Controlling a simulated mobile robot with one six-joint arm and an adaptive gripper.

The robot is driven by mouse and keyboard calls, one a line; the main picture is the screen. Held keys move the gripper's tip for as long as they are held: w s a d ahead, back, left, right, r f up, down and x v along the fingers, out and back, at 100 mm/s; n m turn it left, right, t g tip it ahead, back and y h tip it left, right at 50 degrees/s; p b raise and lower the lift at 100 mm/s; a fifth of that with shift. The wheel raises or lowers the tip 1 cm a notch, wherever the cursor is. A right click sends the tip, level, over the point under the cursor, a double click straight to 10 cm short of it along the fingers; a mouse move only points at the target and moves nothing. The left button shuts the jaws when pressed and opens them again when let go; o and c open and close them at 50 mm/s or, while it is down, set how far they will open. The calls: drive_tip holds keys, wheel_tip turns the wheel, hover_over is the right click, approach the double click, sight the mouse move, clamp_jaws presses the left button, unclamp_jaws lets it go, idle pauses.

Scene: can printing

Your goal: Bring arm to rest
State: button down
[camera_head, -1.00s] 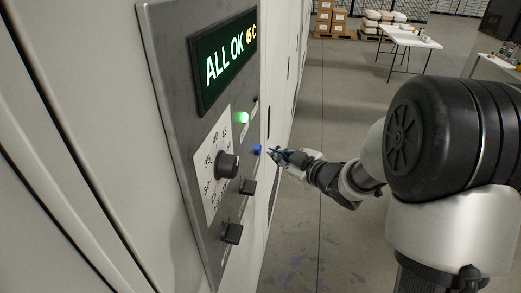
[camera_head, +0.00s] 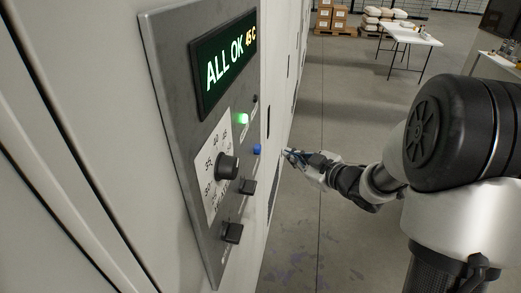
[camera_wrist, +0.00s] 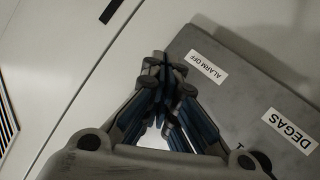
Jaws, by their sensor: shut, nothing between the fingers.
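My gripper (camera_head: 289,153) is shut and empty. In the head view it points left toward the machine front, to the right of the control panel (camera_head: 178,60) and clear of its blue button. In the wrist view the closed fingers (camera_wrist: 168,85) show in front of the panel's edge, by the labels "ALARM OFF" (camera_wrist: 208,67) and "DEGAS" (camera_wrist: 290,130). My arm reaches in from the right of the head view.
The panel has a display (camera_head: 228,62) reading "ALL OK 45 C", a lit green light (camera_head: 242,118), a blue button (camera_head: 257,149), a dial (camera_head: 227,166) and black switches. A white table (camera_head: 410,36) and pallet boxes (camera_head: 334,18) stand far back. The floor between is open.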

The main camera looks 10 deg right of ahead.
drive_tip(key=s+d+r+m+g+h, duration=0.2)
drive_tip(key=s+d+r+m+h, duration=0.4)
drive_tip(key=s+r+m+h, duration=0.45)
drive_tip(key=s+a+f+g+y, duration=0.1)
drive_tip(key=s+a+g, duration=0.1)
drive_tip(key=s, duration=0.6)
drive_tip(key=s+a+f+g+y, duration=0.1)
drive_tip(key=s+a+f+g, duration=0.1)
drive_tip(key=s, duration=0.6)
drive_tip(key=s+a+f+g+y, duration=0.1)
drive_tip(key=s+a+f+g, duration=0.1)
drive_tip(key=s, duration=0.6)
drive_tip(key=shift+s+a+f+m, duration=0.25)
drive_tip(key=shift+a+m, duration=0.1)
drive_tip(key=shift+a, duration=0.5)
drive_tip(key=shift+y, duration=0.25)
